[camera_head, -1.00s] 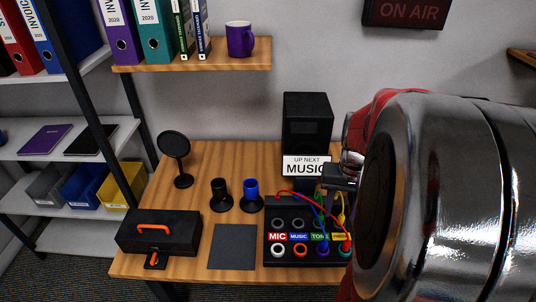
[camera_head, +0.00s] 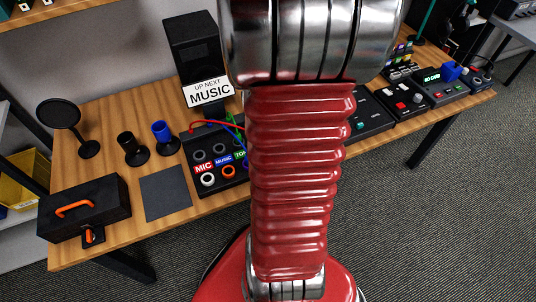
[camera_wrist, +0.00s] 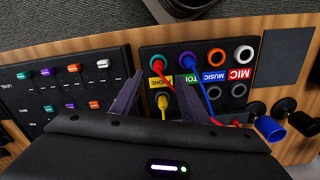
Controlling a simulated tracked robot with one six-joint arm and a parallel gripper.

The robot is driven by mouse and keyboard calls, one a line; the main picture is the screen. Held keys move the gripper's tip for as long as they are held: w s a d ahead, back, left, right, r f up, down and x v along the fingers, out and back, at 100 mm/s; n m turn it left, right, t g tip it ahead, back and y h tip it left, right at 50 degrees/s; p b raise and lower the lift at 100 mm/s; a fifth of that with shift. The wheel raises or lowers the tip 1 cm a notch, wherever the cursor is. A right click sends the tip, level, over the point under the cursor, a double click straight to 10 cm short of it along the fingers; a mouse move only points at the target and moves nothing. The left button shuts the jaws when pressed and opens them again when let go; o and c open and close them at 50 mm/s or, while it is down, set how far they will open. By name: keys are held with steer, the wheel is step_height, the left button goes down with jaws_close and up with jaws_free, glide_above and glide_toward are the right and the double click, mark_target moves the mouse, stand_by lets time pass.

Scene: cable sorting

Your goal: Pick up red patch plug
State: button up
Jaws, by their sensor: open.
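The wrist view shows a black patch panel (camera_wrist: 197,73) with a row of ringed sockets and labels. The red plug (camera_wrist: 157,70) sits at the green-ringed socket, with its red cable (camera_wrist: 173,87) running down to the right; the cable also shows in the head view (camera_head: 207,122). A blue plug (camera_wrist: 187,60) is at the purple-ringed socket. A yellow plug (camera_wrist: 163,100) stands just below the red one. My gripper (camera_wrist: 157,82) is open, its fingers either side of the red and yellow plugs. It is hidden behind my arm in the head view.
A black mixer (camera_wrist: 68,87) with coloured knobs is beside the panel. The head view shows a dark mat (camera_head: 166,194), black toolbox (camera_head: 84,207), speaker (camera_head: 197,50) with MUSIC sign (camera_head: 209,94), and black (camera_head: 132,149) and blue (camera_head: 163,138) cups. My arm covers much of the panel there.

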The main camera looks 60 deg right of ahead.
steer(key=shift+f, duration=2.25)
steer(key=shift+d+f, duration=0.15)
steer(key=shift+f, duration=1.15)
steer(key=shift+d+f, duration=0.1)
steer(key=shift+f, duration=1.2)
steer(key=shift+c, duration=0.2)
jaws_close()
